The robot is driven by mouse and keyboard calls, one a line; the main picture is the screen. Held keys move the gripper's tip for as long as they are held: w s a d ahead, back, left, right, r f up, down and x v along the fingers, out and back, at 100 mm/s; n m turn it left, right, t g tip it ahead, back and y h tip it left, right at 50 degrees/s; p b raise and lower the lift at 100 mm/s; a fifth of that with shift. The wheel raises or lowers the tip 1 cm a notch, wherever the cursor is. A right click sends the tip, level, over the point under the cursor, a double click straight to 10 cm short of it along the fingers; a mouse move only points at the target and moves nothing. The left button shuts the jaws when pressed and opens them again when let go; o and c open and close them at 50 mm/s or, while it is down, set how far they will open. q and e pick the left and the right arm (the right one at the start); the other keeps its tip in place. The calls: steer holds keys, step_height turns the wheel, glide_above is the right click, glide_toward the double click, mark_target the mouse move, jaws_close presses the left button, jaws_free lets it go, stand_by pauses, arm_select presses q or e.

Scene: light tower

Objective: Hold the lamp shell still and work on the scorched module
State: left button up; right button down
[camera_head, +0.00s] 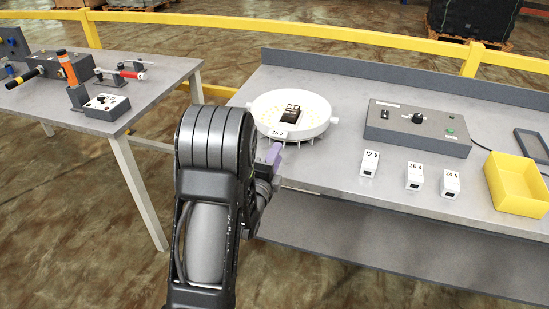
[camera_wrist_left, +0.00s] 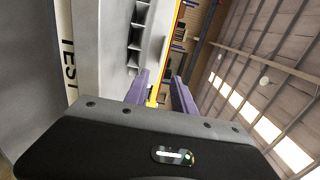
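The lamp shell (camera_head: 262,120) is a white round dish with cooling fins below its rim, standing on the right-hand table in the head view. A dark, blackened module (camera_head: 292,113) sits in its middle, among yellowish dots. My left gripper (camera_head: 273,154), with purple fingers, is at the shell's near side, low by the fins. In the left wrist view the fingers (camera_wrist_left: 161,92) are apart, with part of a pale finned body, probably the shell, beside and partly between them. I cannot tell whether they touch it. My right gripper is not in view.
White blocks marked 12 V (camera_head: 369,164), 36 V (camera_head: 414,177) and 24 V (camera_head: 450,184) stand on the table. Behind them is a grey control box (camera_head: 417,128). A yellow bin (camera_head: 517,183) is at right. Another table (camera_head: 150,95) with tools is at left; a yellow rail (camera_head: 230,25) runs behind.

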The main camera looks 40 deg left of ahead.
mark_target(284, 138)
arm_select(q)
steer(key=p+x, duration=0.1)
steer(key=x, duration=0.5)
steer(key=shift+w+a, duration=0.2)
steer(key=shift+w, duration=0.15)
jaws_close()
stand_by(2.5)
